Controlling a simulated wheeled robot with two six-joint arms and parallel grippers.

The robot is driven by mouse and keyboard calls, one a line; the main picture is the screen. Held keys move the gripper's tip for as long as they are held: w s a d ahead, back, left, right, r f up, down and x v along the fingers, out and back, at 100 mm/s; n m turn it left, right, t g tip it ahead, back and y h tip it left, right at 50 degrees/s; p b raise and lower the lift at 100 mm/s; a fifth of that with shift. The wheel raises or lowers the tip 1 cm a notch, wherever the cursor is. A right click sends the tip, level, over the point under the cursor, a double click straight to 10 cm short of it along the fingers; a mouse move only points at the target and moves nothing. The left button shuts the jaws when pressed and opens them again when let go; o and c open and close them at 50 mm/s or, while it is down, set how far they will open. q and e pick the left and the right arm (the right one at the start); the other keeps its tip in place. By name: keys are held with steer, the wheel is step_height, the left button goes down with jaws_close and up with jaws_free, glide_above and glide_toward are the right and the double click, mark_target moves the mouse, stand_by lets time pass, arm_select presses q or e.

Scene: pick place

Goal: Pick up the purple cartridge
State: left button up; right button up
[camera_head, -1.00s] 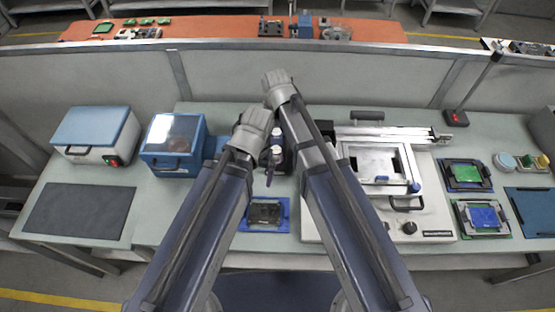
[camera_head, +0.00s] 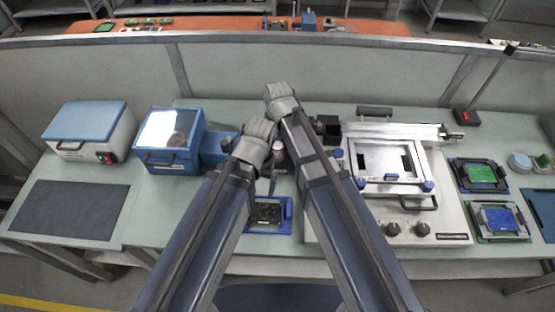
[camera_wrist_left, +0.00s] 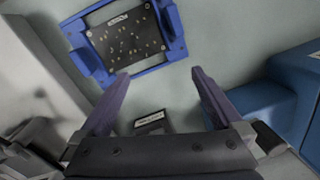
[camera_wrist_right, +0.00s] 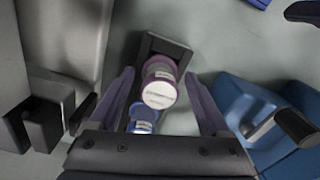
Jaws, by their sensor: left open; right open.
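The purple cartridge (camera_wrist_right: 158,88) stands with its round white-labelled top toward my right wrist camera. My left gripper (camera_wrist_left: 160,73) is open and empty above the table. In the head view my wrists mostly hide the cartridges.
A blue frame with a black plate (camera_wrist_left: 125,35) lies near my left gripper; the head view also shows it (camera_head: 287,226). A blue box (camera_head: 172,140) stands left, a white machine (camera_head: 450,215) right. A dark mat (camera_head: 65,210) lies bare at far left.

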jaws_close()
stand_by(0.8)
